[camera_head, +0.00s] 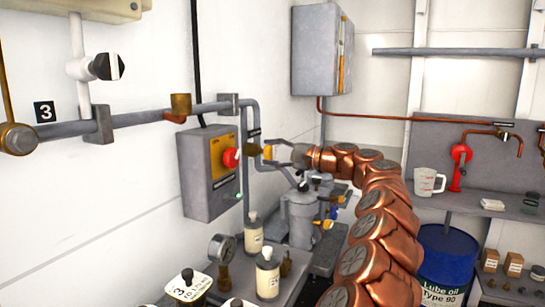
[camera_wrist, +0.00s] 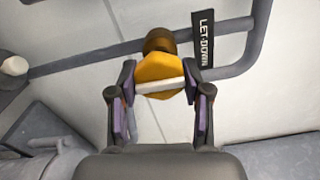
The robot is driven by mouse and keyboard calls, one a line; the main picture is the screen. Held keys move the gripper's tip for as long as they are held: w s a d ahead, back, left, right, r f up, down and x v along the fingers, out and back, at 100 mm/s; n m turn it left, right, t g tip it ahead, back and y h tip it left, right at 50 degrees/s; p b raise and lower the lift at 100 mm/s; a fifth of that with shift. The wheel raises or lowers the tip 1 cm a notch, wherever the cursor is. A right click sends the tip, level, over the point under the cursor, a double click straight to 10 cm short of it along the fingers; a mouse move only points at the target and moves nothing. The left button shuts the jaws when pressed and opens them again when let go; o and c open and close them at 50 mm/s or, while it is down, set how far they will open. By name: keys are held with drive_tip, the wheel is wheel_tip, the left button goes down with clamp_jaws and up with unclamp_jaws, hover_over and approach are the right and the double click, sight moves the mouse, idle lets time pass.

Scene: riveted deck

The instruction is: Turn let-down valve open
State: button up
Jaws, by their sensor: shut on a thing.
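The let-down valve (camera_wrist: 160,71) has a yellow handle with a pale bar across its front and a brown body behind it, on a grey pipe. A black LET-DOWN label (camera_wrist: 202,39) hangs just right of it in the wrist view. My gripper (camera_wrist: 160,90) has its two fingers on either side of the handle and is shut on it. In the head view my gripper (camera_head: 276,151) reaches left to the pipe beside the grey control box, with the valve (camera_head: 267,151) small and partly covered at its fingertips.
The grey control box (camera_head: 203,177) with a red emergency button (camera_head: 230,159) stands close left of my gripper. A filter housing (camera_head: 299,217) and sample bottles (camera_head: 267,276) stand below. A blue drum (camera_head: 446,262) is at the right.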

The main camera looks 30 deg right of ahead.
idle(0.4)
drive_tip(key=o, duration=1.2)
drive_tip(key=shift+c, duration=0.2)
drive_tip(key=v, duration=1.2)
